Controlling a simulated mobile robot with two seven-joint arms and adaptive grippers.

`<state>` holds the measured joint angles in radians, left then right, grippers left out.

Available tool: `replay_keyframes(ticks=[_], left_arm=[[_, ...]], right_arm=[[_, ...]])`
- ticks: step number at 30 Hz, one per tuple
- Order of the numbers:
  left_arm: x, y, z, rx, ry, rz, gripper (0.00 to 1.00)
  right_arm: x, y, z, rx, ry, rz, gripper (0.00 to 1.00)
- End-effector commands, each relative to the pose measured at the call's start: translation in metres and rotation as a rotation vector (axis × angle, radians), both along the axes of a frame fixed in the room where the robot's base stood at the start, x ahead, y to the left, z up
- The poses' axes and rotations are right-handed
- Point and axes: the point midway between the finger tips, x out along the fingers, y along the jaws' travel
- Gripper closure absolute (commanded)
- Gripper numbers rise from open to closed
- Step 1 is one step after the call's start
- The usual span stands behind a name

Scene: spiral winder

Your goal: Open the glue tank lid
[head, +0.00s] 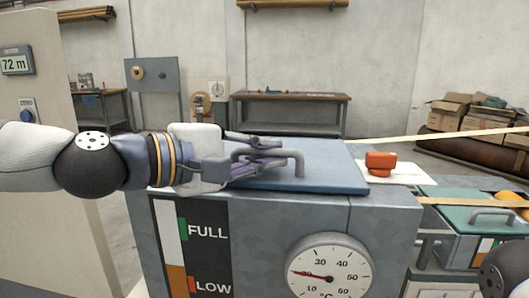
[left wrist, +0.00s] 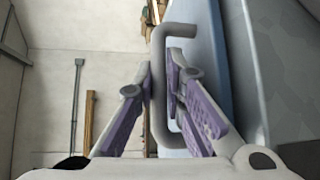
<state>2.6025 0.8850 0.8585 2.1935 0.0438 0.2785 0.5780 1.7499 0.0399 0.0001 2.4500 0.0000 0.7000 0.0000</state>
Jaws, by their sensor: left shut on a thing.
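The glue tank (head: 390,225) is a grey box with a FULL/LOW level strip and a round dial on its front. Its blue lid (head: 335,172) lies flat on top and looks closed. A grey bar handle (head: 299,165) stands on the lid. My left gripper (head: 268,163) comes in from the left over the lid and is shut on the handle. In the left wrist view, the handle (left wrist: 157,90) passes between the purple-padded fingers (left wrist: 163,92). My right gripper is not in view; only a dark rounded part shows at the lower right edge.
A red knob (head: 380,162) on a white plate sits right of the lid. A second, green lid (head: 480,218) with a handle lies further right, under a pale strip. A panel with a display (head: 15,62) stands at the left. Workbenches and boxes are far behind.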

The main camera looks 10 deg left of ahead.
Motion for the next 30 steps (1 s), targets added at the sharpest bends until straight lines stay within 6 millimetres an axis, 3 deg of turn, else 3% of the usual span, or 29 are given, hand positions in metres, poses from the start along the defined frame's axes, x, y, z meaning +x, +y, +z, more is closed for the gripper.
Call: replay_keyframes(ticks=[13, 21, 30], left_arm=[[0.018, 0.000, 0.057, -0.001, -0.006, 0.004, 1.00], [0.039, -0.001, 0.092, 0.003, 0.192, 0.003, 1.00], [0.057, -0.001, 0.112, -0.001, 0.330, 0.001, 1.00]], right_arm=[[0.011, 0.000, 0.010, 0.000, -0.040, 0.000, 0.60], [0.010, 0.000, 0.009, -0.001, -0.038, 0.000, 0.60], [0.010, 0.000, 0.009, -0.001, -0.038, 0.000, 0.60]])
